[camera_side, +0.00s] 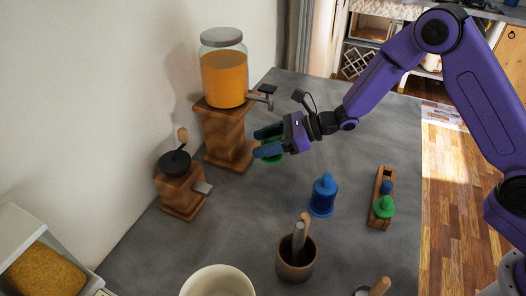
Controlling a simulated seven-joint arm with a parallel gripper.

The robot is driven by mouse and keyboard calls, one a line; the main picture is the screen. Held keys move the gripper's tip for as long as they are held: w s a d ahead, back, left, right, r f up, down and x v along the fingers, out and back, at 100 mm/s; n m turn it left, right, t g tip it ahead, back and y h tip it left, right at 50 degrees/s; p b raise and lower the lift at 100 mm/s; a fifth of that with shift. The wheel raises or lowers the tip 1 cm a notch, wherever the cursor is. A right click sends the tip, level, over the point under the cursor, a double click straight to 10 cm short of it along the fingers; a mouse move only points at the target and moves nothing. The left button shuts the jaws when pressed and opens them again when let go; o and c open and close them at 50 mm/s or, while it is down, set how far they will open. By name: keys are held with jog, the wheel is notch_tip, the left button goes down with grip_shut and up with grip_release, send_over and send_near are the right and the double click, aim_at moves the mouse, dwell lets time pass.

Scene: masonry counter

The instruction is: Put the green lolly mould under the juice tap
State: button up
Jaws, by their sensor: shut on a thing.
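A juice dispenser (223,75) with orange juice stands on a wooden pedestal (227,135) at the back. Its tap (261,98) sticks out to the right. My gripper (262,142) is just right of the pedestal, below the tap in the picture. It is shut on the green lolly mould (273,157), which is mostly hidden by the fingers. I cannot tell whether the mould touches the counter or is exactly under the spout.
A blue mould (322,196) stands mid-counter. A wooden rack (379,219) holds a blue and a green piece (383,207). A grinder (180,188), a mortar-like cup with sticks (296,260) and a cream bowl (217,284) stand nearer. The counter between (240,220) is clear.

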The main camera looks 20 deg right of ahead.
jog(key=shift+w+a+f, duration=0.1)
jog(key=shift+w+f, duration=0.05)
jog(key=shift+f, duration=0.5)
jog(key=shift+w+a+f, duration=0.1)
jog(key=shift+f, duration=1.15)
jog(key=shift+f, duration=0.1)
jog(key=o, duration=1.1)
jog(key=shift+d+r, duration=0.2)
jog(key=shift+d, duration=0.05)
jog(key=v, duration=1.1)
jog(key=shift+s+d+r, duration=0.15)
jog(key=shift+d+r, duration=0.05)
jog(key=shift+d, duration=0.05)
